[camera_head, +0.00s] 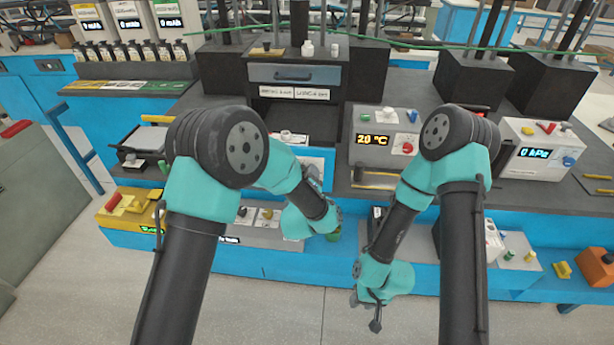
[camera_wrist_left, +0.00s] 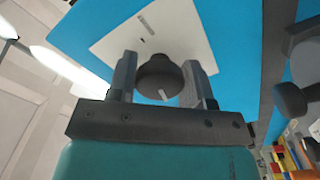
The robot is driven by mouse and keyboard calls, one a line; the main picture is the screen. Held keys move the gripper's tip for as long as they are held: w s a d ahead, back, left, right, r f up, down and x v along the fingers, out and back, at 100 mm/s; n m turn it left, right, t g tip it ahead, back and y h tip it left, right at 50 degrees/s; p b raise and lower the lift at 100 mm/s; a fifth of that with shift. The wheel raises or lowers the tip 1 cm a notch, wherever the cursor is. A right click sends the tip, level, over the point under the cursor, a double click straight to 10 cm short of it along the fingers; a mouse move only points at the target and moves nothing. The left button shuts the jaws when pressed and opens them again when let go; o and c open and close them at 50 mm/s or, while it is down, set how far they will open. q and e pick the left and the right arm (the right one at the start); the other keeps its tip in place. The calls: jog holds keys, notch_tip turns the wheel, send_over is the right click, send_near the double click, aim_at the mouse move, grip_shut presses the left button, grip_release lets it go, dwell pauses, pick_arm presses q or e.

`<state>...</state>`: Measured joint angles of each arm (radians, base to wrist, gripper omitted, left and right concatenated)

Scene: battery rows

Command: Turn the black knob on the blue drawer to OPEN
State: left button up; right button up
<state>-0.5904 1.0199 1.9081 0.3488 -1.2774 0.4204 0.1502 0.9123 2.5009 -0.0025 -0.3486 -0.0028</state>
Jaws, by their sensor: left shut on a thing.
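The black knob (camera_wrist_left: 160,78) sits on a white plate (camera_wrist_left: 185,30) on the blue drawer front (camera_wrist_left: 232,50) in the left wrist view. My left gripper (camera_wrist_left: 160,64) has one finger on each side of the knob and is shut on it. A light mark shows on the knob's lower edge, toward the gripper's palm. The writing on the plate is too small to read. In the head view my left gripper (camera_head: 328,222) is by the blue front and hides the knob. My right gripper (camera_head: 367,313) hangs low over the floor, with its fingers apart and empty.
A grey unit reading 20 °C (camera_head: 375,155) and one reading hPa (camera_head: 533,155) stand on the bench. A grey drawer unit (camera_head: 293,75) stands at the back. Yellow and orange blocks (camera_head: 596,266) are at the right. The floor (camera_head: 290,310) in front is clear.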

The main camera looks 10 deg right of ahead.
pick_arm(q)
jog(key=shift+n, duration=1.2)
jog(key=o, duration=0.9)
jog(key=v, duration=1.7)
jog(key=shift+s, duration=0.25)
